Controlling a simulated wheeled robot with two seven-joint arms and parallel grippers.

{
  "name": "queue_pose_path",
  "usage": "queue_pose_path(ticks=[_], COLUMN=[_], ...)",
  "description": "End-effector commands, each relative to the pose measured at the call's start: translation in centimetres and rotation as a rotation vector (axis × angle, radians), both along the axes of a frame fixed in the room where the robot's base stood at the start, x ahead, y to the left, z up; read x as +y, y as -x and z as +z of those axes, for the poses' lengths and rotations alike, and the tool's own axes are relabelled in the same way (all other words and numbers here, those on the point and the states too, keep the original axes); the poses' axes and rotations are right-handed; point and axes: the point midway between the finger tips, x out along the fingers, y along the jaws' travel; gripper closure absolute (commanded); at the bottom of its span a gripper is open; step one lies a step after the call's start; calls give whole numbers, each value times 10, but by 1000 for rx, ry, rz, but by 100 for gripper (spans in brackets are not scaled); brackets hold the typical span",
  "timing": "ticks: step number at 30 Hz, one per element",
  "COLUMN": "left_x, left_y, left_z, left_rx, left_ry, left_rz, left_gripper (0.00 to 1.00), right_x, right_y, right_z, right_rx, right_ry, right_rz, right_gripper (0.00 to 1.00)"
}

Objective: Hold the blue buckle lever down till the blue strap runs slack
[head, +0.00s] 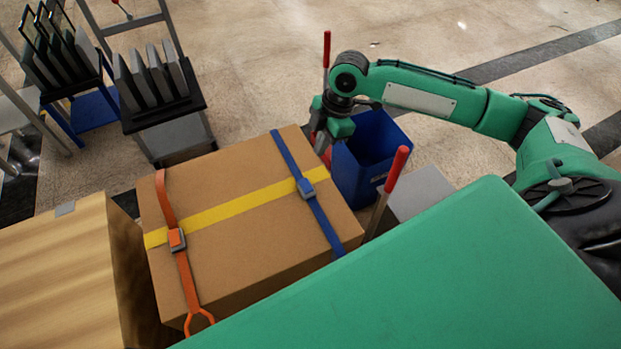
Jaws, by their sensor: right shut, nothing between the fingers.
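A large brown cardboard box (240,245) is bound by a blue strap (287,157) on its right side, which lies flat across the top. The blue buckle (306,188) sits on that strap where it crosses a yellow band (232,209). Whether its lever is up or down is too small to tell. An orange strap (187,277) with its own buckle (177,239) crosses the left side. My right gripper (323,143) is shut and empty just beyond the box's far right corner, apart from the buckle. My left gripper is out of view.
A blue bin (371,165) stands right of the box, close to my right gripper. Red-handled levers (397,170) (327,50) rise nearby. A pale wooden block (62,275) is at left. Racks with dark panels (152,78) stand behind; open floor lies at the back.

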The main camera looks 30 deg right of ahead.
Motion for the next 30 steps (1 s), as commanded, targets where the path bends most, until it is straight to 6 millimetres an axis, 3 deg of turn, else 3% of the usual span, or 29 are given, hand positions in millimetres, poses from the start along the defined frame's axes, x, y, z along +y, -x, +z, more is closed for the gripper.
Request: queue_pose_path(ticks=[8,21,30], left_x=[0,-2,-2], left_y=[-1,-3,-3], left_z=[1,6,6], left_rx=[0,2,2], left_ry=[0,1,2], left_rz=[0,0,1], left_gripper=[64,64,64], right_x=[8,29,28], right_y=[0,-1,-1], right_z=[-25,-110,-136], right_rx=[4,2,0], right_ry=[-1,0,1], right_rz=[0,-1,-1], right_gripper=[100,100,100])
